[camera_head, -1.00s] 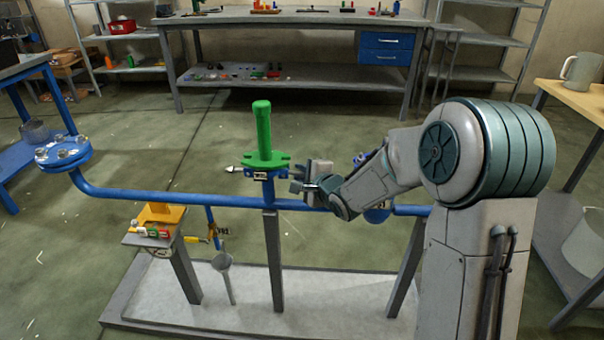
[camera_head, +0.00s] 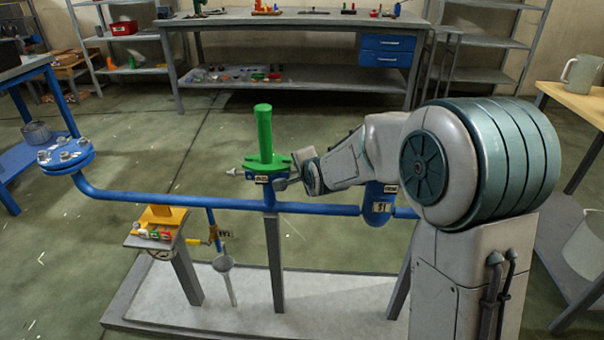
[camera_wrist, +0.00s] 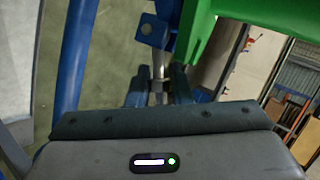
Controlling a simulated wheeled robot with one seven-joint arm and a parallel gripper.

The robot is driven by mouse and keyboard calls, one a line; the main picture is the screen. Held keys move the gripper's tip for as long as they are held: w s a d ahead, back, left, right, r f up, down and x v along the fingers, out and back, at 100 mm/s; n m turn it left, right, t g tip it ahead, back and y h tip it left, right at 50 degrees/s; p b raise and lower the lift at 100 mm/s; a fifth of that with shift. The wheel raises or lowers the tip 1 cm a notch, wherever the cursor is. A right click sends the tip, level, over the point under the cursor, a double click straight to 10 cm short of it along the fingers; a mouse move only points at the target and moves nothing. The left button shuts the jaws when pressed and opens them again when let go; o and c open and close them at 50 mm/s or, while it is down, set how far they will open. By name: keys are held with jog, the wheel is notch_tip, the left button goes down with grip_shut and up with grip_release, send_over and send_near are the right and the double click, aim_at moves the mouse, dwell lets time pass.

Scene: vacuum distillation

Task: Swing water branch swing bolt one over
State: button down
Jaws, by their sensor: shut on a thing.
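The water branch (camera_head: 268,192) is a short blue stub with a label, standing on the long blue pipe, under a green upright handle with a flat green flange (camera_head: 265,140). One metal swing bolt (camera_head: 235,172) sticks out sideways to the left of the branch. My gripper (camera_head: 287,182) is at the right side of the branch, just below the green flange. In the wrist view, my gripper's dark fingers (camera_wrist: 158,88) are shut on another swing bolt, whose metal shank (camera_wrist: 158,66) runs up beside a blue lug (camera_wrist: 150,30) and green part. Its far end is hidden between the fingers.
The blue pipe (camera_head: 165,202) runs left to a bolted round flange (camera_head: 67,155) and right to a blue fitting (camera_head: 378,208) under my arm. A workbench (camera_head: 300,20) is behind; floor between is clear.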

jog(key=shift+a+r+n+h, duration=0.2)
jog(key=shift+r+n+h, duration=0.25)
jog(key=shift+h, duration=0.25)
dwell(0.6)
jog(key=c, duration=1.5)
grip_release()
jog(key=shift+c, duration=0.2)
jog(key=shift+d+f+m+y, duration=0.25)
jog(key=shift+f+m+y, duration=0.1)
jog(key=shift+y, duration=0.25)
